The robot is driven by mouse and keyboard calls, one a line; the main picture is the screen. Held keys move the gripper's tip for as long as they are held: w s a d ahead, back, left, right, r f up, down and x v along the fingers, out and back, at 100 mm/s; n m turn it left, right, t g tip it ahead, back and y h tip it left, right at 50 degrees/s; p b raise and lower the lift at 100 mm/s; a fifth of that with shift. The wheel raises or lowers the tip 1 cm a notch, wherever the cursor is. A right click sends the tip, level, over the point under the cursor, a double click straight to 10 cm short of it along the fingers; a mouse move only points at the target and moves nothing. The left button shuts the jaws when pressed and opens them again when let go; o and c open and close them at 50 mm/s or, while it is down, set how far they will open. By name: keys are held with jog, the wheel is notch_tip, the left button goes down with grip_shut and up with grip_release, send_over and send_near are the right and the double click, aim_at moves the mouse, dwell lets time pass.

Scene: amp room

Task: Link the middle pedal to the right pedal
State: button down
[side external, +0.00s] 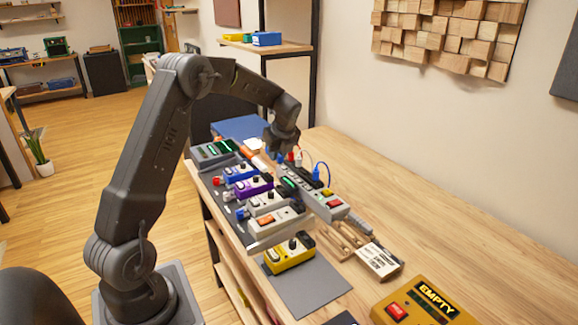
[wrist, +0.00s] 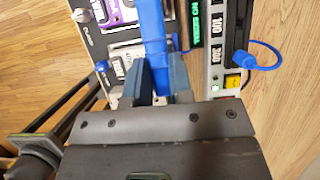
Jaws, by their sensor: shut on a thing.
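My gripper (side external: 283,142) is above the far end of the pedalboard, by the power strip. In the wrist view, my gripper (wrist: 157,88) is shut on a long blue plug (wrist: 152,30). The held plug's tip and cable end are not clear. A row of pedals stands on the board: a blue pedal (side external: 238,172), a purple pedal (side external: 250,187), a pale pedal (side external: 265,202) and another pale pedal with an orange switch (side external: 268,219). The purple pedal (wrist: 118,14) also shows left of the held plug. Blue plugs (side external: 241,213) stick out on the row's left side.
A power strip (wrist: 215,70) with green displays lies right of the plug; a blue cable (wrist: 264,52) loops from it. A yellow box marked EMPTY (side external: 428,303) is at the front. The table's right side is clear.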

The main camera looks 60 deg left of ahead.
jog(key=shift+a+f, duration=0.3)
notch_tip(320, 180, down, 6)
jog(key=shift+f, duration=0.2)
dwell(0.4)
jog(key=shift+f, duration=1)
dwell(2.1)
jog(key=c, duration=0.5)
grip_release()
jog(key=shift+c, duration=0.2)
jog(key=shift+r, duration=0.1)
jog(key=shift+r, duration=3.45)
